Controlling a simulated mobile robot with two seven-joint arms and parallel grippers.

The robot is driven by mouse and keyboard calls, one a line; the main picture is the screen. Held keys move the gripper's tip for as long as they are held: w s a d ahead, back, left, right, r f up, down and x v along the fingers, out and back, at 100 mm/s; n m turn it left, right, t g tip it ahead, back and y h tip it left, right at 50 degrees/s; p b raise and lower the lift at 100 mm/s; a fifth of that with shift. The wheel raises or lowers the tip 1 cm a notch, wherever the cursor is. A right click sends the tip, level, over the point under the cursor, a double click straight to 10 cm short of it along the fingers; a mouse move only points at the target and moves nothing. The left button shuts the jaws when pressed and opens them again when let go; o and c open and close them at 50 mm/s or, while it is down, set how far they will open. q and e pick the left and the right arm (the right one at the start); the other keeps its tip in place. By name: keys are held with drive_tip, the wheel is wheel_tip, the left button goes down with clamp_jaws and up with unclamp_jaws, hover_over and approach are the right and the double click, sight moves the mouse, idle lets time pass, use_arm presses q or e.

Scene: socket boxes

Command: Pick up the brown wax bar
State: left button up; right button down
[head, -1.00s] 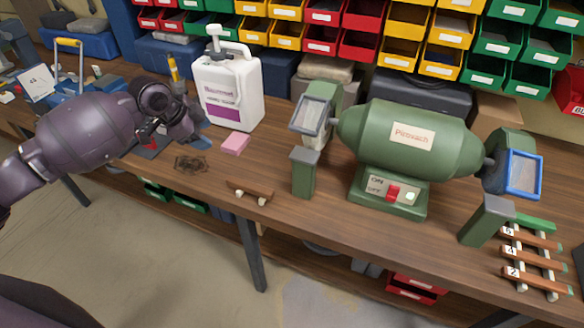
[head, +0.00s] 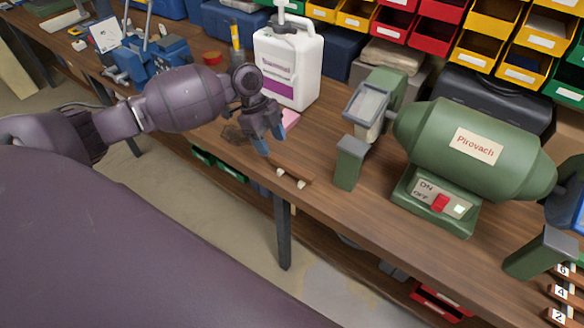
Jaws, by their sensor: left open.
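A small brown bar (head: 290,170) lies near the front edge of the workbench, with two pale bits showing along its front side; I take it as the brown wax bar. My left gripper (head: 270,140) is open, with blue fingertips pointing down, just behind and to the left of the bar in the head view. The fingers appear empty. I cannot tell whether a fingertip touches the bar. My right gripper is not in view.
A pink block (head: 291,119) lies behind the gripper, partly hidden. A white jug (head: 290,65) stands behind that. A green grinder (head: 470,150) stands to the right, its grey-green post (head: 349,165) close to the bar. A numbered rack (head: 563,292) is at lower right.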

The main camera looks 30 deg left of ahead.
sight(278, 158)
use_arm(q)
drive_tip(key=shift+x, duration=2.6)
drive_tip(key=shift+w+a, duration=0.1)
clamp_jaws()
